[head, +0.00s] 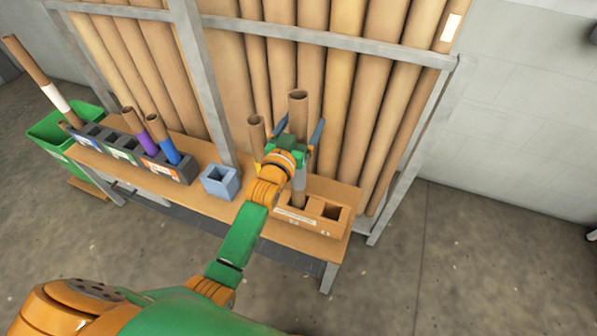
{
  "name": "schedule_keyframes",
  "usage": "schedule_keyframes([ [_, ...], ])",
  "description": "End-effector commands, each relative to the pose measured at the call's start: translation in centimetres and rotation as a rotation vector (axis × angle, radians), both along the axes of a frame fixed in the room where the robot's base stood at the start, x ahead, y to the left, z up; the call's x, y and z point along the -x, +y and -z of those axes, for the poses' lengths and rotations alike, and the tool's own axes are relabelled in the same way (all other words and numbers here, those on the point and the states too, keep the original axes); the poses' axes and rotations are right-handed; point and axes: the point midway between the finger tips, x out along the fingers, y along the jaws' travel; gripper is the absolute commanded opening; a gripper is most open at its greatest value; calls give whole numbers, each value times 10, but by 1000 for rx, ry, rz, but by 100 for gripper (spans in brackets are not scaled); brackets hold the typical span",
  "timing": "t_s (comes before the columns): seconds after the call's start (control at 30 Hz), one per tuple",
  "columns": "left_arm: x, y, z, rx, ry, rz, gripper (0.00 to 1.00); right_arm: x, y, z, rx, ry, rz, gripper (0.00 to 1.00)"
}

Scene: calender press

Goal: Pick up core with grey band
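The core with the grey band (299,181) is a brown tube with a grey section low down. It stands upright in a compartment of the cardboard box (327,227) at the right end of the bench. My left gripper (299,130) is at the core's upper part, its two blue fingers spread on either side of the tube. The fingers look apart from the tube, with gaps showing. The wrist hides part of the core's middle. My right gripper is not in view.
Another brown core (256,130) stands just left of my gripper. A light blue holder (220,181) sits on the bench (120,168). A dark divided holder (172,173) carries purple-banded and blue-banded cores. A rack of tall tubes (343,90) stands behind. A green bin (48,133) is at far left.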

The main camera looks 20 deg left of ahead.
Motion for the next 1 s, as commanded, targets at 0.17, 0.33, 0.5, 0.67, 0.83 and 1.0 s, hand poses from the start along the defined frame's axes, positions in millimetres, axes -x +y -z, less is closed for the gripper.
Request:
schedule_keyframes([
  [0.17, -3, 0, 0, 0, 1, 0, 88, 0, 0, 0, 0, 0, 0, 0],
  [0.33, -3, 0, 0, 0, 2, 0, 55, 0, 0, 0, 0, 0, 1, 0],
  [0.5, -3, 0, 1, 0, 2, 0, 9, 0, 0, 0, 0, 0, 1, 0],
  [0.67, -3, 0, 1, 0, 2, 0, 0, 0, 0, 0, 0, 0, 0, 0],
  [0.83, -3, 0, 1, 0, 2, 0, 0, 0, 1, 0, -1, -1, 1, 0],
  [1.0, -3, 0, -6, 0, 1, 0, 0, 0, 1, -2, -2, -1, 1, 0],
])
